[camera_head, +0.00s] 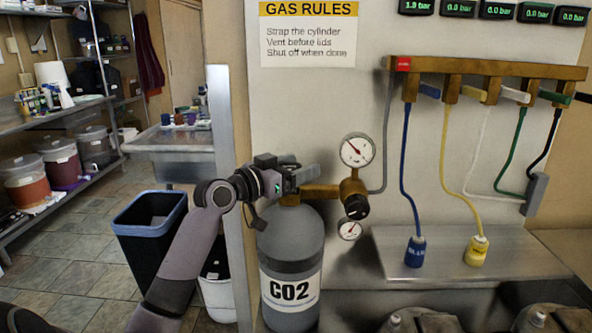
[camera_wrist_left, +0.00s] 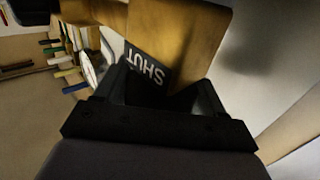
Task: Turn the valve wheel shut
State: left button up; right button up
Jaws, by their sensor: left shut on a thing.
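The grey CO2 cylinder (camera_head: 290,240) stands upright against the wall, with a brass valve body (camera_head: 322,191) on top. My left gripper (camera_head: 300,178) is at the cylinder top, shut on the valve wheel, which the fingers mostly hide in the head view. In the left wrist view a large brass part (camera_wrist_left: 185,35) lies beyond and between the fingers (camera_wrist_left: 165,92). A dark plate reading SHUT (camera_wrist_left: 146,68) shows upside down beside it. How far the wheel is turned cannot be told. My right gripper is not in view.
A regulator with an upper gauge (camera_head: 357,150), a lower gauge (camera_head: 349,230) and a black knob (camera_head: 356,207) is right of the valve. A brass manifold (camera_head: 490,67) with coloured hoses hangs above a steel counter (camera_head: 450,262). A dark bin (camera_head: 150,245) stands left.

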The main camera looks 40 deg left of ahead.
pick_arm(q)
jog(key=shift+r, duration=0.1)
jog(key=o, duration=1)
jog(key=shift+c, duration=0.2)
jog(key=s, duration=0.2)
jog(key=s+b, duration=0.1)
jog(key=s, duration=0.3)
jog(key=shift+a, duration=0.35)
jog(key=shift+s+b, duration=0.35)
jog(key=shift+s, duration=0.2)
